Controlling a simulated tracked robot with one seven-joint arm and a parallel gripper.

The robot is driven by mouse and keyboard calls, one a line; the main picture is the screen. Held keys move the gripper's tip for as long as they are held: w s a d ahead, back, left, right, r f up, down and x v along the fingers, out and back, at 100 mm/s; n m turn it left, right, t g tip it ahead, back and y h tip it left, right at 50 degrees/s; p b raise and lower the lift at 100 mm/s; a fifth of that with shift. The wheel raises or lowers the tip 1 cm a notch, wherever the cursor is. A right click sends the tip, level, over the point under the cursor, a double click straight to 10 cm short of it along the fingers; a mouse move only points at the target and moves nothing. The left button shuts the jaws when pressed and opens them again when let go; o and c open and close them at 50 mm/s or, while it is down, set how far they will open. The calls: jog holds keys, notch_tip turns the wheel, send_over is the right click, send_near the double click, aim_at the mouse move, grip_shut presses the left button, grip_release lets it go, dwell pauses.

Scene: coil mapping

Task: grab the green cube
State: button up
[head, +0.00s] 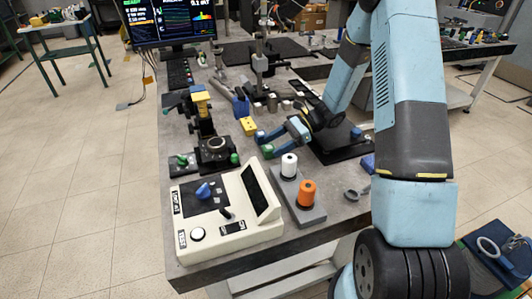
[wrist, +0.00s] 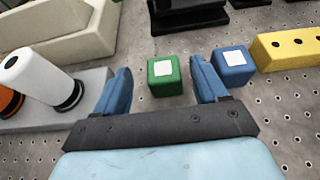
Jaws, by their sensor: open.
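The green cube (wrist: 164,76) with a pale square on its top sits on the perforated table top in the wrist view. It appears between the two blue fingers of my open gripper (wrist: 160,79), with a visible gap on each side, narrower on the right. I cannot tell how high the fingertips are above the table. A blue cube (wrist: 234,66) with a similar pale square stands just right of the right finger. In the head view my gripper (head: 274,142) reaches left over the table, and the green cube (head: 266,151) shows small at its fingers.
A yellow block (wrist: 288,48) with holes lies right of the blue cube. A white spool (wrist: 38,82) and an orange spool (head: 307,192) stand on a grey base left of the gripper. A beige control box (head: 232,221) is at the table's near end. Black fixtures stand beyond the cubes.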

aim_at(270, 147)
jog(key=x, duration=0.5)
jog(key=shift+w+f, duration=0.1)
jog(key=shift+f, duration=0.05)
jog(key=shift+c, duration=0.3)
jog(key=c, duration=1)
